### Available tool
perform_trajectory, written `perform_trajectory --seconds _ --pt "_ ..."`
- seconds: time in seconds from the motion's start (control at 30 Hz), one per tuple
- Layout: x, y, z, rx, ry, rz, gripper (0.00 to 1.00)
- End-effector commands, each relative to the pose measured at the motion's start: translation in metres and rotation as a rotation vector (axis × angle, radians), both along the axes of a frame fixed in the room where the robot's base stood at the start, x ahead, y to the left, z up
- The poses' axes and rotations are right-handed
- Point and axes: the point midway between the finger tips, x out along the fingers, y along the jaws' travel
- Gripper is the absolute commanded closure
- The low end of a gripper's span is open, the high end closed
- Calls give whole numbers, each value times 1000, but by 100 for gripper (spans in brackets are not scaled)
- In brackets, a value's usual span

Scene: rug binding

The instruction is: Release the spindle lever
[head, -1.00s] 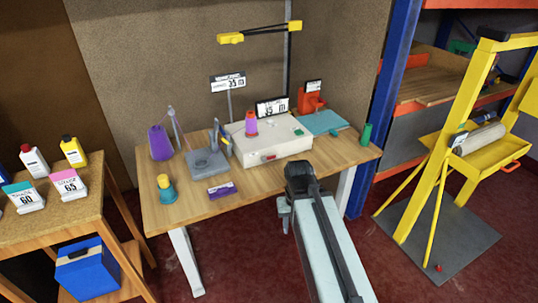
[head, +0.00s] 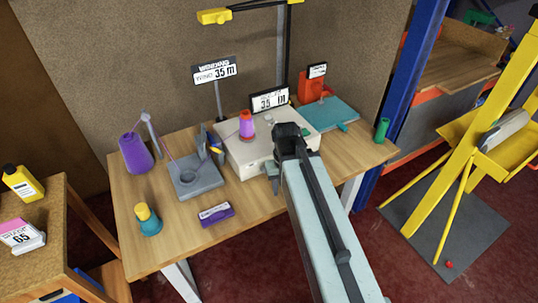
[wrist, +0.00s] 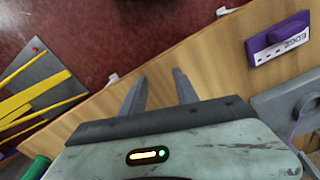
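The white winding machine (head: 242,157) sits on the wooden table in the head view, with a pink and orange spool (head: 246,124) standing upright on its top. I cannot make out the spindle lever. The red part on the machine's front is hidden behind my arm. My gripper (wrist: 158,80) is open and empty in the wrist view, its two fingers apart above the wood near the table edge. In the head view the end of my arm is at the machine's front right. I cannot tell whether it touches.
A purple EDGE box (head: 216,214), a grey stand (head: 198,184), a yellow-topped teal bottle (head: 148,221) and a purple cone (head: 136,153) are on the table (head: 262,207). A green cylinder (head: 382,130) stands right. A yellow frame (head: 440,150) is farther right.

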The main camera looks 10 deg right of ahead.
Motion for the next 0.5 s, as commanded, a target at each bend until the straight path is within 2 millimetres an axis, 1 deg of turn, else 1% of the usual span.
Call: perform_trajectory --seconds 0.17,0.2,0.23,0.27,0.3,0.33,0.37,0.4,0.43,0.5 --pt "0 0 0 0 0 0 64" --pt "0 0 0 0 0 0 58" --pt "3 0 1 3 -7 6 50" --pt "10 0 3 10 -27 23 41" --pt "27 -4 9 27 -76 62 30" --pt "44 -6 14 41 -127 103 22" --pt "61 -8 19 51 -182 146 19" --pt "81 -8 26 60 -251 199 19" --pt "94 -8 31 64 -297 234 19" --pt "114 -9 38 64 -370 287 19"
